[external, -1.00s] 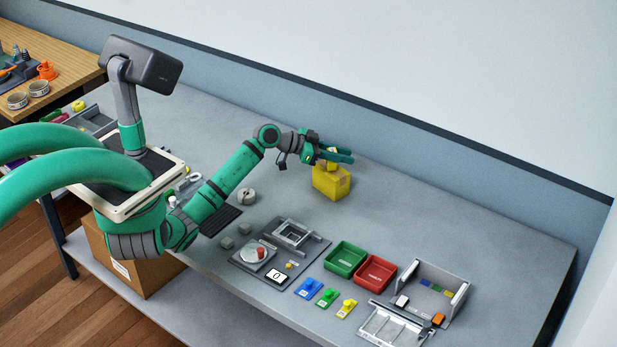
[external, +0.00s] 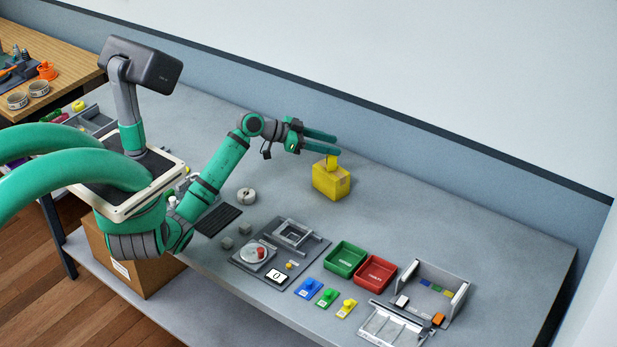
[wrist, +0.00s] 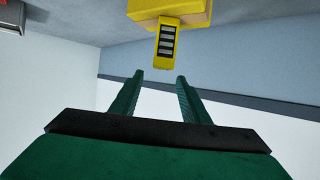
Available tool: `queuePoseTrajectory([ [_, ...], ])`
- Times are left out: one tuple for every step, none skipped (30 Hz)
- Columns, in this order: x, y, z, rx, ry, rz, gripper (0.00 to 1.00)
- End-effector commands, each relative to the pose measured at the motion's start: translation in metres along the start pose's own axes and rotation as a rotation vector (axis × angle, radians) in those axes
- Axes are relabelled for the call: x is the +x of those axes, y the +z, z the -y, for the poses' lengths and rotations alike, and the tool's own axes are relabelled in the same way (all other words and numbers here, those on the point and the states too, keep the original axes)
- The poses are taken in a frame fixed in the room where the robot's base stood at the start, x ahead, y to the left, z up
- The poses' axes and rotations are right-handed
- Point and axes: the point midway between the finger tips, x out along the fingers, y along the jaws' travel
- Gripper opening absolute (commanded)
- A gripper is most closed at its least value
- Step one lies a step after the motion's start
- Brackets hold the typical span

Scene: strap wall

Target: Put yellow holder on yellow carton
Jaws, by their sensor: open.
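The yellow carton (external: 328,182) stands on the grey table near the back wall. The yellow holder (external: 332,162) stands on top of the carton; in the wrist view the holder (wrist: 167,44) shows a dark slotted face, with part of the carton (wrist: 190,8) behind it at the top edge. My gripper (external: 328,143) is open and empty. It is just above and to the left of the holder in the external view, apart from it. In the wrist view my gripper's fingertips (wrist: 160,76) are apart, with nothing between them.
A green tray (external: 345,259) and a red tray (external: 375,272) lie in front of the carton to the right. A grey round part (external: 246,195) lies left of the carton. The back wall (external: 400,160) is close behind. The table right of the carton is clear.

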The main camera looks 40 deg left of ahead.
Motion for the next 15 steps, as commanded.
queuePoseTrajectory([
  [-0.004, -0.009, 0.001, 0.002, -0.001, -0.001, 0.42],
  [-0.005, -0.013, 0.001, 0.001, -0.001, -0.001, 0.42],
  [-0.008, -0.018, 0.001, 0.000, 0.000, 0.000, 0.42],
  [-0.009, -0.022, 0.000, 0.001, 0.000, 0.000, 0.42],
  [-0.010, -0.026, 0.000, 0.001, 0.000, -0.001, 0.42],
  [-0.012, -0.030, 0.000, 0.000, 0.000, -0.001, 0.42],
  [-0.013, -0.032, 0.000, -0.001, 0.001, -0.001, 0.42],
  [-0.013, -0.034, 0.000, -0.001, 0.001, 0.000, 0.42],
  [-0.014, -0.036, -0.001, -0.001, 0.002, 0.000, 0.42],
  [-0.015, -0.037, -0.001, -0.001, 0.002, 0.000, 0.42],
  [-0.015, -0.038, -0.001, -0.001, 0.002, 0.000, 0.42],
  [-0.015, -0.039, -0.001, -0.001, 0.002, 0.000, 0.42],
  [-0.016, -0.040, -0.001, -0.001, 0.002, 0.000, 0.42],
  [-0.016, -0.040, -0.001, -0.001, 0.001, 0.000, 0.42],
  [-0.016, -0.040, -0.001, -0.001, 0.001, 0.000, 0.42],
])
